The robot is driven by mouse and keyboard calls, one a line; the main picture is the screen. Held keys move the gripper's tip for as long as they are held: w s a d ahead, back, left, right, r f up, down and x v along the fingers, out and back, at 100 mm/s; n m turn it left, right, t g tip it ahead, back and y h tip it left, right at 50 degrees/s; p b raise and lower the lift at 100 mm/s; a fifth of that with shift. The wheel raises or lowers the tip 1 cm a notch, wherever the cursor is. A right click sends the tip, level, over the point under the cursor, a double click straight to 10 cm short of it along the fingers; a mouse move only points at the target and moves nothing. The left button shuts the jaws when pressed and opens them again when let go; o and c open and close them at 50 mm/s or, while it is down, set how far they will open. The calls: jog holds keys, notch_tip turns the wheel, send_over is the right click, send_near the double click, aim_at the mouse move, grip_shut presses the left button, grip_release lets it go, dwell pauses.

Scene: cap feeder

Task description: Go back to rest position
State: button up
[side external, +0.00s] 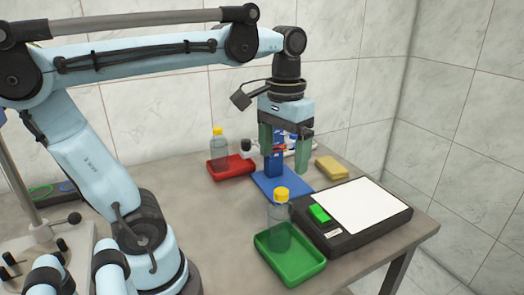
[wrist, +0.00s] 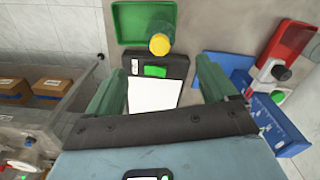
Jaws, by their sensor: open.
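My gripper (side external: 284,155) hangs fingers-down over the far side of the table, with its two green fingers apart. In the wrist view my gripper (wrist: 157,72) is open, with nothing held between the fingers. A blue upright holder (side external: 273,165) on a blue base (side external: 290,184) stands by the fingers in the side view. I cannot tell the exact gap to it. In the wrist view the blue holder (wrist: 275,122) lies to the right, outside the fingers.
A yellow-capped bottle (side external: 279,215) stands in a green tray (side external: 290,272) at the front. Another bottle (side external: 218,150) stands in a red tray (side external: 235,172). A black scale (side external: 345,235) with a white plate and a yellow block (side external: 331,168) are on the right. Cardboard boxes (wrist: 52,85) show left.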

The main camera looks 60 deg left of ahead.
aim_at(281, 190)
jog(key=shift+f, duration=0.1)
notch_tip(281, 190, down, 12)
jog(key=shift+f, duration=0.1)
dwell(0.8)
jog(key=shift+r, duration=0.2)
